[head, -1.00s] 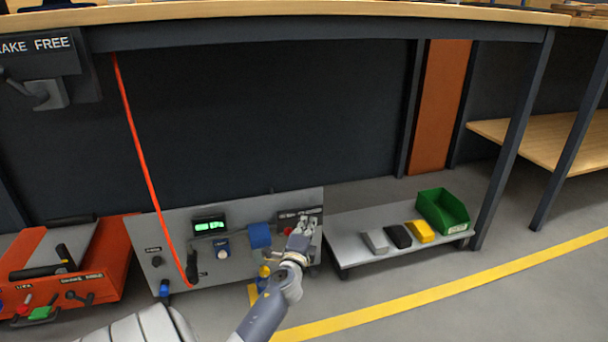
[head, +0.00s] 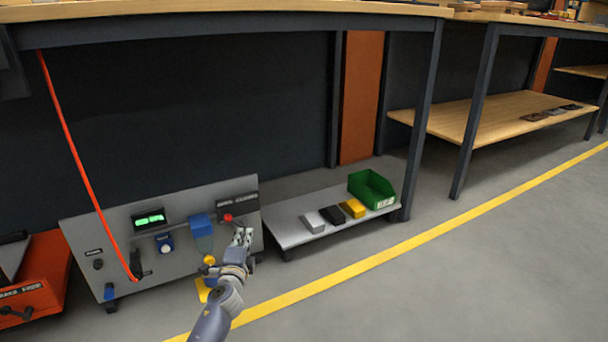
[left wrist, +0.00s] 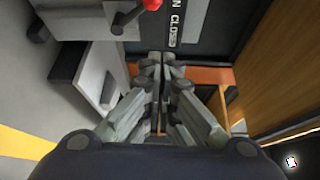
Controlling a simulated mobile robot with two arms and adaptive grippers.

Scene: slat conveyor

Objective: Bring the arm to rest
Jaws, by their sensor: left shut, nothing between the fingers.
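My left gripper (head: 243,236) is in front of the right part of a grey control panel (head: 182,250) in the head view. Its fingers are together and empty, and they show closed in the left wrist view (left wrist: 160,62). A red knob (head: 228,217) sits on the panel just above and left of the fingertips; it also shows at the top of the left wrist view (left wrist: 152,4). I cannot tell whether the fingers touch the panel. My right gripper is in neither view.
A low grey shelf (head: 284,235) right of the panel holds a grey block (head: 314,222), a black block (head: 332,214), a yellow block (head: 352,208) and a green bin (head: 372,188). A red cord (head: 84,170) hangs at left. The floor beyond the yellow line (head: 400,248) is clear.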

